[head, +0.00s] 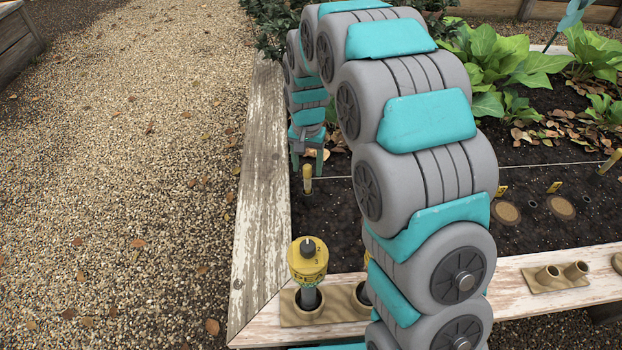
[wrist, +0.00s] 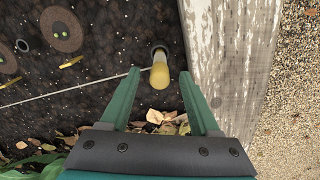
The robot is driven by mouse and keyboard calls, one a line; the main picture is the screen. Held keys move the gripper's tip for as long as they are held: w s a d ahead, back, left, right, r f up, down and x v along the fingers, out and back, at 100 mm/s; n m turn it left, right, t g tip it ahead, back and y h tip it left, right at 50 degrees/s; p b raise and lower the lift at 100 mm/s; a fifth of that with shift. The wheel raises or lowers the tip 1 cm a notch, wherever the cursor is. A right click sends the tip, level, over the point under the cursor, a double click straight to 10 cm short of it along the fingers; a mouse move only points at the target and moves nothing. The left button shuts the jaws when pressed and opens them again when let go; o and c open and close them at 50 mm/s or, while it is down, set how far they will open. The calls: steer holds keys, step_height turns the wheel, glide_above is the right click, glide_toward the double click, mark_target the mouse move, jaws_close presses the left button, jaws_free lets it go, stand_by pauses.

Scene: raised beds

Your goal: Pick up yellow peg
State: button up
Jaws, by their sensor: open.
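A yellow peg (head: 307,179) stands upright in the dark soil near the left board of the bed, just below my gripper (head: 307,166) in the head view. In the wrist view the yellow peg (wrist: 159,74) shows between and beyond the tips of my gripper (wrist: 160,76). The two green fingers are apart, one on each side of the peg in that view, and nothing is held. A dark ring shows around the far end of the peg. I cannot tell how far the tips are above the peg's top.
A yellow-topped tool (head: 308,262) stands in a holder on the front board. A second holder (head: 555,277) sits to its right. A white string (wrist: 70,90) crosses the soil near the peg. The wooden board (wrist: 232,50) runs close beside the right finger.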

mark_target(308, 181)
steer(key=shift+s+f+p, duration=0.15)
steer(key=shift+f+p, duration=0.25)
steer(key=shift+f, duration=2.65)
jaws_close()
